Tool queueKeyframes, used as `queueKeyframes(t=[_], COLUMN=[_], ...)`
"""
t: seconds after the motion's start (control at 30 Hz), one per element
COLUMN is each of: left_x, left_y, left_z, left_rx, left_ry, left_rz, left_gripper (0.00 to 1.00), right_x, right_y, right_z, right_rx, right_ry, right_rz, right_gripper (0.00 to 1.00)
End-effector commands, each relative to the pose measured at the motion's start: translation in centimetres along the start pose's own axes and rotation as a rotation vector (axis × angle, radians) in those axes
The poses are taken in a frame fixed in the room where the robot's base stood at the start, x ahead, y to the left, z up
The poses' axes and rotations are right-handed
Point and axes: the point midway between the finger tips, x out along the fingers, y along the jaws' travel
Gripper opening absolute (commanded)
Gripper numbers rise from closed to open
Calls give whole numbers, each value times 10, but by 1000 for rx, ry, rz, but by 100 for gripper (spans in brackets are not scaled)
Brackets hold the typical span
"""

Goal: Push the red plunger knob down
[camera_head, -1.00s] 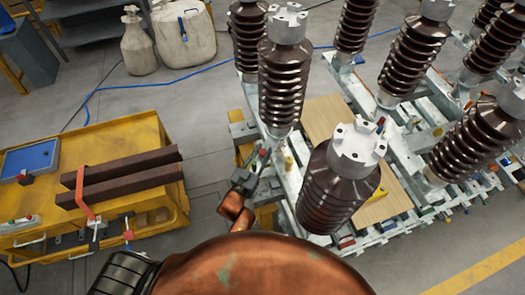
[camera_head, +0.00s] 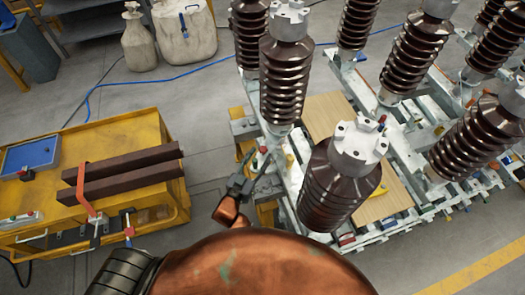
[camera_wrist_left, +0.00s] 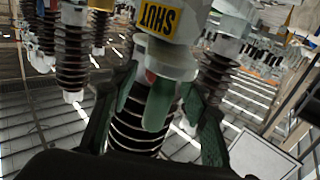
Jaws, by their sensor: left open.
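A small red knob (camera_head: 263,150) stands at the left front edge of the isolator frame, below the nearest left brown insulator. My left gripper (camera_head: 258,166) is beside it, its two dark fingers spread in a V. In the left wrist view the green fingers (camera_wrist_left: 160,82) are apart. Between them show a red part (camera_wrist_left: 150,77) and a pale grey-green upright part; I cannot tell whether they touch the fingers. A yellow label reading SHUT (camera_wrist_left: 160,23) appears upside down above them. My right gripper is not in view.
Tall brown ribbed insulators (camera_head: 283,80) rise close behind and right of the gripper. A yellow cart (camera_head: 120,125) with two dark bars and a blue tray stands left. Bare grey floor (camera_head: 210,125) lies between cart and frame. A blue cable crosses the floor behind.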

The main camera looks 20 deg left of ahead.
Motion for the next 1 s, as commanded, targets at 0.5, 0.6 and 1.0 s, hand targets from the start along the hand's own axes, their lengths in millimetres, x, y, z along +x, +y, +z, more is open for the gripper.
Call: queueKeyframes(t=[0.5,0.6,1.0], left_x=[-81,-84,-83], left_y=[0,0,0], left_z=[0,0,0], left_rx=[0,0,0], left_ry=[-1,-1,-1], left_rz=[0,0,0], left_gripper=[42,42,42], right_x=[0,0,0], right_y=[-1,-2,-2], right_z=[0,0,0], right_rx=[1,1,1], right_ry=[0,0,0], right_rz=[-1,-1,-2], right_gripper=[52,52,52])
